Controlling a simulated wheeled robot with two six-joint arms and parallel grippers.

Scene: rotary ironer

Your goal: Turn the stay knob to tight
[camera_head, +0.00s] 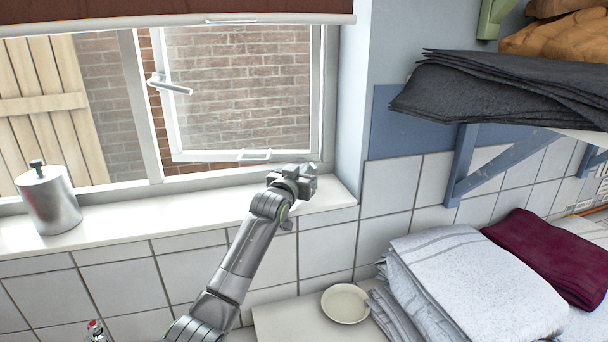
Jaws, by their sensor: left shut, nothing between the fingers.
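The window (240,85) has a white casement standing in its right half, with brick wall behind the glass. My left gripper (308,174) is at the casement's lower right corner, just above the sill, shut and empty. My left arm reaches up to it from the bottom of the view. I cannot make out a stay knob; the gripper and wrist cover that corner of the frame, so it may be hidden there. Whether the gripper touches the frame I cannot tell. My right gripper is not in view.
A white pull (255,154) is on the casement's bottom rail and a lever handle (170,86) on its left side. A metal canister (48,198) stands on the sill (130,220). Right are a cream dish (345,303), folded towels (470,285) and a shelf bracket (480,165).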

